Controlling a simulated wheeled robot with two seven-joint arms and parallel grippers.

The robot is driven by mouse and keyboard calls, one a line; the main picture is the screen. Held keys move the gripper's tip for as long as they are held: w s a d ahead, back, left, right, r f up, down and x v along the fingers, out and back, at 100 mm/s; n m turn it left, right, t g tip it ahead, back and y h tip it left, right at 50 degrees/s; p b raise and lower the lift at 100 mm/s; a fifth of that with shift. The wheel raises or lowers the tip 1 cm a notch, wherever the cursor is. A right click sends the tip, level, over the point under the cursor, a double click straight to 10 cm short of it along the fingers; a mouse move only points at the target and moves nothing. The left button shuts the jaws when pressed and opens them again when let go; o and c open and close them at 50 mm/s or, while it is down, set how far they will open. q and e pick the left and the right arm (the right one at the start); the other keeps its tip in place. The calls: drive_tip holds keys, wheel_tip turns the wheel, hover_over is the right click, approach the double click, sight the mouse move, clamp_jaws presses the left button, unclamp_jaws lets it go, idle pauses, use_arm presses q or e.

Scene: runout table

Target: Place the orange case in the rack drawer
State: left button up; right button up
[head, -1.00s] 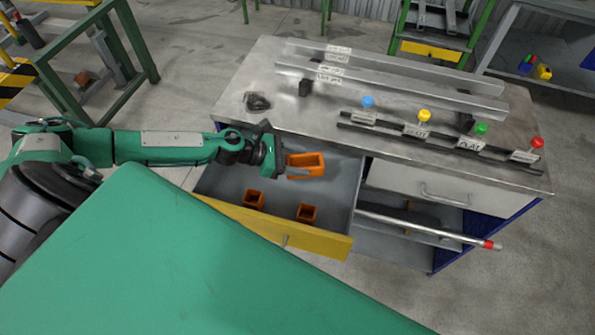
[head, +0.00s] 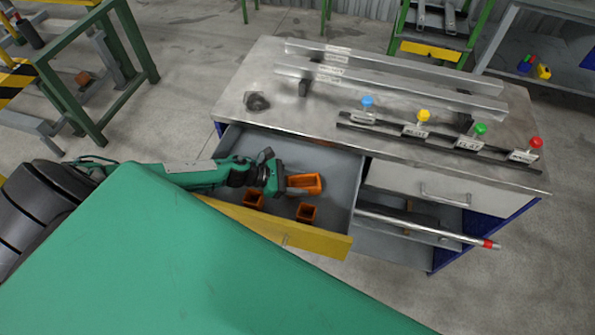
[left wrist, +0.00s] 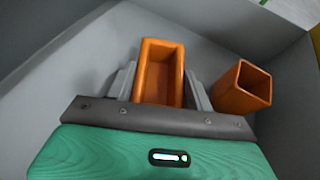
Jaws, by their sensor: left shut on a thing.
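The orange case (head: 305,183) is an open-topped oblong box. My left gripper (head: 288,186) is shut on it and holds it inside the open rack drawer (head: 340,180), which has a yellow front. In the left wrist view the case (left wrist: 160,72) sits between the two grey fingers of the gripper (left wrist: 163,92). I cannot tell whether the case touches the drawer floor. My right gripper is not in view.
Two smaller orange boxes stand in the drawer, one on the left (head: 253,199) and one near the front (head: 306,213). A metal bar with a red end (head: 430,230) sticks out beside the drawer. Rails and coloured knobs stand on the table top (head: 270,75).

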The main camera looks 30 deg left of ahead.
use_arm(q)
drive_tip(key=shift+f, duration=0.2)
drive_tip(key=o, duration=1)
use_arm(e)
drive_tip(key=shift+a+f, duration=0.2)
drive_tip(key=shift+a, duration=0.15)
use_arm(q)
drive_tip(key=shift+r, duration=0.15)
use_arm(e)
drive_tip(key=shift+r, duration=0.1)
use_arm(q)
drive_tip(key=shift+r, duration=0.2)
drive_tip(key=b+v, duration=0.3)
drive_tip(key=v, duration=0.7)
drive_tip(key=shift+f, duration=0.2)
drive_tip(key=shift+b+v, duration=0.4)
drive_tip(key=shift+v, duration=0.65)
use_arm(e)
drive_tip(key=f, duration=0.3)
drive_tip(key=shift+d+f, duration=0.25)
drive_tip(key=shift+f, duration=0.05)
use_arm(q)
drive_tip(key=shift+r, duration=0.1)
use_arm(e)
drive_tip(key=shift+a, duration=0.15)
